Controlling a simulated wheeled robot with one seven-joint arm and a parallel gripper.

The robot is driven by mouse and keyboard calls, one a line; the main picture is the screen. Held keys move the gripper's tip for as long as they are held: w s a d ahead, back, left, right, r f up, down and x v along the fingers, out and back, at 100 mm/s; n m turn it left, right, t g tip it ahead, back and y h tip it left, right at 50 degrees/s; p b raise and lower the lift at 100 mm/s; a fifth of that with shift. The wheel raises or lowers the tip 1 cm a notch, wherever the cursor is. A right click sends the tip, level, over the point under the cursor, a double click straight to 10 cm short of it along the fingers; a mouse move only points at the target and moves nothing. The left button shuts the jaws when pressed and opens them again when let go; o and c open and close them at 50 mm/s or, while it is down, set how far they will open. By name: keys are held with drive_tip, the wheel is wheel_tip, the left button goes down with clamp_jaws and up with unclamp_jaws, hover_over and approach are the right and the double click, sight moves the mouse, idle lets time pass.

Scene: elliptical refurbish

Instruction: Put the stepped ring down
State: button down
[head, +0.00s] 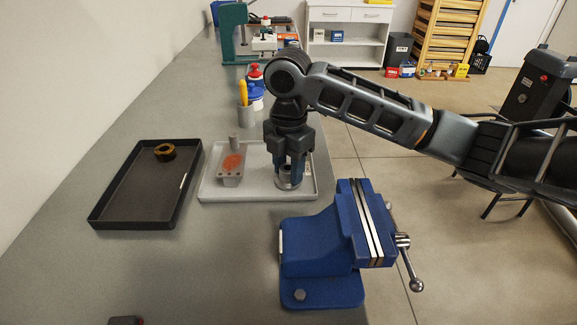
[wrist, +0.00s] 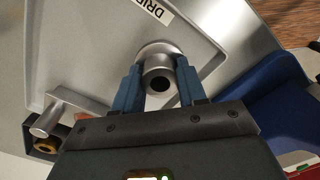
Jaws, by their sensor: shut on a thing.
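The stepped ring (head: 288,183) is a silver metal piece with a wide flange, a narrower collar and a dark bore. My gripper (head: 289,168) points down over the right part of a light grey tray (head: 255,197) and is shut on the ring. In the wrist view the ring (wrist: 156,67) sits between the two blue fingers of my gripper (wrist: 159,84), its bore facing the camera. The tray surface (wrist: 88,55) lies right behind its flange. I cannot tell whether the flange touches the tray.
A grey metal block with a reddish-orange top face (head: 232,164) and an upright pin stands left in the grey tray. A black tray (head: 113,207) with a brass ring (head: 165,151) lies further left. A blue vise (head: 322,245) stands in front; a cup with yellow handles (head: 244,108) stands behind.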

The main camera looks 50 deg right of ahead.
sight(288, 167)
drive_tip(key=c, duration=0.6)
unclamp_jaws()
drive_tip(key=shift+f, duration=0.15)
drive_tip(key=shift+c, duration=0.2)
wheel_tip(288, 167, up, 12)
drive_tip(key=shift+r, duration=0.2)
